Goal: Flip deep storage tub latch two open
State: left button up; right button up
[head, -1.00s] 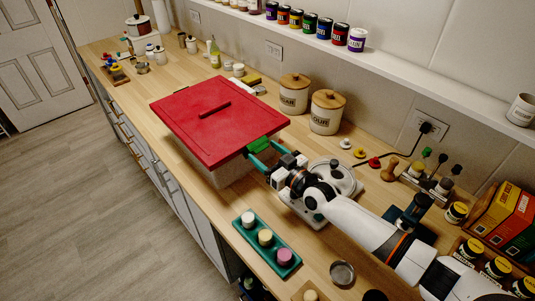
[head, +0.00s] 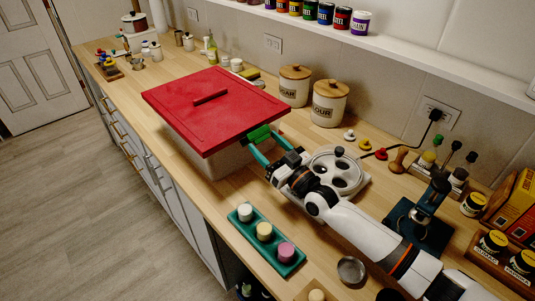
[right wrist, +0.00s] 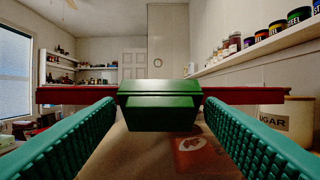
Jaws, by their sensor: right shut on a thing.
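The deep storage tub (head: 212,158) is pale, with a red lid (head: 200,105), and stands on the wooden counter. A green latch (head: 258,133) sits at the lid's right edge. The lid lies on the tub. I cannot tell exactly how far the latch is turned. My left gripper is not in view.
A round-topped appliance (head: 336,172) stands right beside my right wrist. A teal tray (head: 265,242) with three capped jars lies at the counter's front edge. Sugar (head: 294,86) and flour (head: 329,104) canisters stand behind the tub.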

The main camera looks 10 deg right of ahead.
dwell(0.3)
jog(key=o, duration=0.6)
jog(key=b+v, duration=0.2)
jog(key=v, duration=0.9)
jog(key=shift+f, duration=0.15)
jog(key=shift+s+d+b, duration=0.3)
jog(key=shift+s, duration=0.1)
